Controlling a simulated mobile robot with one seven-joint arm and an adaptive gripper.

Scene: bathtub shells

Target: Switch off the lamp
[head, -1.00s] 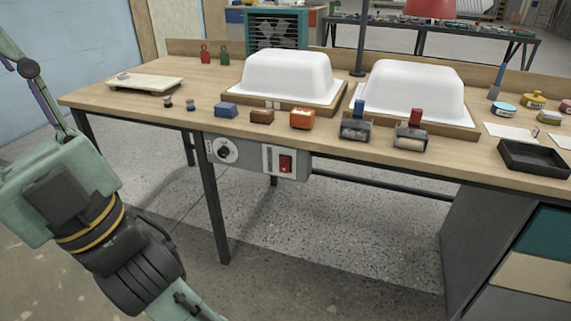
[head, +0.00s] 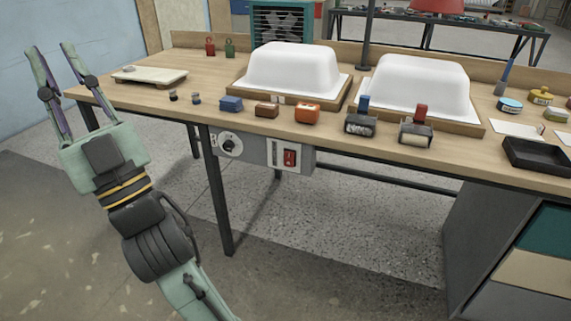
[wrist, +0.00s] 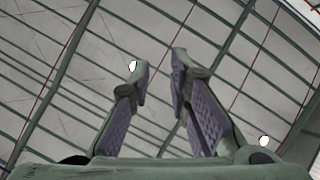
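Under the bench's front edge hangs a grey control panel (head: 258,150). It carries a round black dial (head: 229,145) on the left and a red switch (head: 290,158) on the right. My gripper (head: 52,50) is at the left of the head view, pointing up, left of the bench and well away from the panel. Its two fingers are apart and empty, also in the wrist view (wrist: 161,62).
The wooden bench (head: 205,65) holds two white tub shells (head: 289,70), a pale board (head: 148,77), coloured blocks (head: 267,110), rollers (head: 416,132) and a black tray (head: 535,153). The floor in front is clear.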

